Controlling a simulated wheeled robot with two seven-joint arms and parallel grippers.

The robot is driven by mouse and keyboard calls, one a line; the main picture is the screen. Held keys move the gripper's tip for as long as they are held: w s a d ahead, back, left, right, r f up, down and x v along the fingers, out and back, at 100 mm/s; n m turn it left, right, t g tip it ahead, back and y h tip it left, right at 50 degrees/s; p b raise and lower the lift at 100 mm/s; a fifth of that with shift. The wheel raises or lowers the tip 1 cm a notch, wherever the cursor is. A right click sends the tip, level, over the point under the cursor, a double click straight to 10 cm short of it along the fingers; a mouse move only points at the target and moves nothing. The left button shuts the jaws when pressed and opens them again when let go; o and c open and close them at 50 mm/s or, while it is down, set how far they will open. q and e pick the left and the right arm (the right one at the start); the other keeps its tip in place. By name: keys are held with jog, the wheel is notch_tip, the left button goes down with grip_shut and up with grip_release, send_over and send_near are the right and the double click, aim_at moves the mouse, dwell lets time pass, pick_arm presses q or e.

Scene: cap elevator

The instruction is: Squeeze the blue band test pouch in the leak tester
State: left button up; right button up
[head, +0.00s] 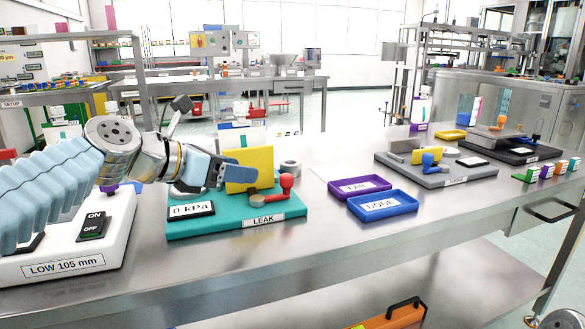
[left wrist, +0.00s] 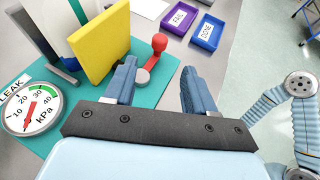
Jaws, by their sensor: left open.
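The leak tester has a teal base (head: 218,222) labelled LEAK, a yellow upright plate (head: 256,166), a red-knobbed lever (head: 286,182) and a display (head: 190,210) reading 0 kPa. My left gripper (head: 238,166) is open and empty just in front of the yellow plate. In the left wrist view the open fingers (left wrist: 160,85) point toward the red knob (left wrist: 159,42), with the yellow plate (left wrist: 100,46) left of them. The round gauge (left wrist: 33,108) shows its needle low. A white shape (left wrist: 85,35) stands behind the plate; I cannot tell whether it is the blue band pouch.
A purple FAIL tray (head: 355,187) and a blue DONE tray (head: 383,205) lie right of the tester. A grey station (head: 440,170) and small coloured items (head: 550,170) are farther right. A white LOW 105 mm box (head: 65,250) is at left.

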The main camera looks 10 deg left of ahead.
aim_at(283, 176)
pick_arm(q)
jog(key=x, duration=1.3)
jog(key=shift+w+d, duration=0.2)
grip_shut()
